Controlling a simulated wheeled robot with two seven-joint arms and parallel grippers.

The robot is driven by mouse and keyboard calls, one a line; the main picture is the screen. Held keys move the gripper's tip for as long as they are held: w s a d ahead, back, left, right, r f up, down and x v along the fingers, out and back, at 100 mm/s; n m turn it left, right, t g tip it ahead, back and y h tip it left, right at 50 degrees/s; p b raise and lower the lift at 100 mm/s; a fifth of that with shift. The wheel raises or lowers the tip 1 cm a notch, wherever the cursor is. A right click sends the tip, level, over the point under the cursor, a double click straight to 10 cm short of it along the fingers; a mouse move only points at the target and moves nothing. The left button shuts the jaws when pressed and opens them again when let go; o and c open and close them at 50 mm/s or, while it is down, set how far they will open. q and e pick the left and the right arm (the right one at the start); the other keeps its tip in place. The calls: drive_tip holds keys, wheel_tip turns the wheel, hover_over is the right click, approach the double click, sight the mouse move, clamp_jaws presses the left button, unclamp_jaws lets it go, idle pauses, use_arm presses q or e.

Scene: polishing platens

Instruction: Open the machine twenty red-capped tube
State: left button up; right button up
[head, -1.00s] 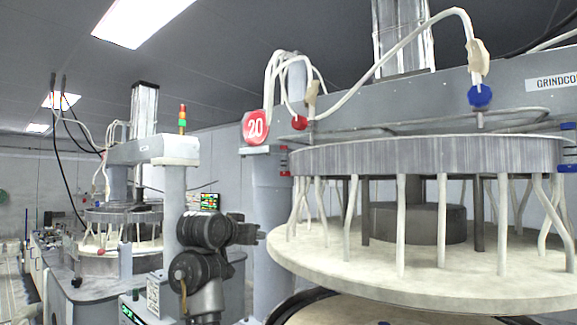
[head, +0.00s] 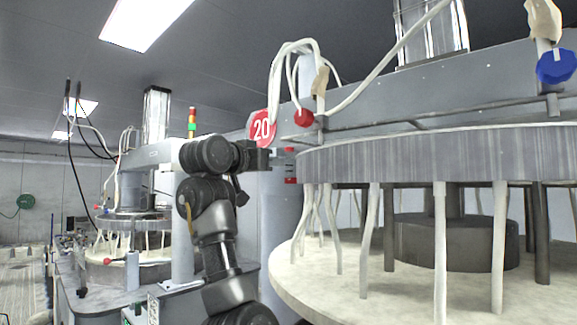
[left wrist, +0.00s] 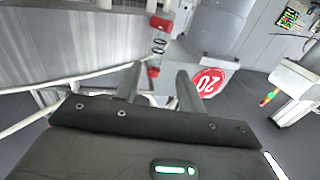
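Machine twenty bears a red round sign reading 20 (head: 262,128), which also shows turned over in the left wrist view (left wrist: 208,83). A red cap (head: 304,117) sits at the lower end of a pale tube (head: 320,90) beside the sign. My left gripper (head: 277,158) is below the sign and cap, at the machine's column, apart from the cap. In the left wrist view its two fingers (left wrist: 158,85) are apart with nothing held between them. Beyond them is a red fitting with a dark coil (left wrist: 157,45). My right gripper is not in view.
The large grey upper disc (head: 440,155) and pale lower platen (head: 330,285) fill the right side. Another machine (head: 135,215) stands at the left. A signal light (head: 192,122) stands behind my arm.

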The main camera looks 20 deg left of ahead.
sight(287, 165)
use_arm(q)
drive_tip(key=w+p, duration=0.2)
drive_tip(key=w, duration=0.1)
drive_tip(key=w+d+p, duration=0.1)
drive_tip(key=w+p, duration=0.1)
drive_tip(key=w, duration=0.1)
drive_tip(key=w+p, duration=0.2)
drive_tip(key=w, duration=0.1)
drive_tip(key=shift+w+d, duration=0.1)
drive_tip(key=shift+d, duration=0.15)
drive_tip(key=shift+w+p, duration=0.3)
drive_tip(key=shift+p, duration=0.05)
drive_tip(key=shift+d, duration=0.1)
drive_tip(key=shift+w+f, duration=0.1)
drive_tip(key=shift+w, duration=0.05)
clamp_jaws()
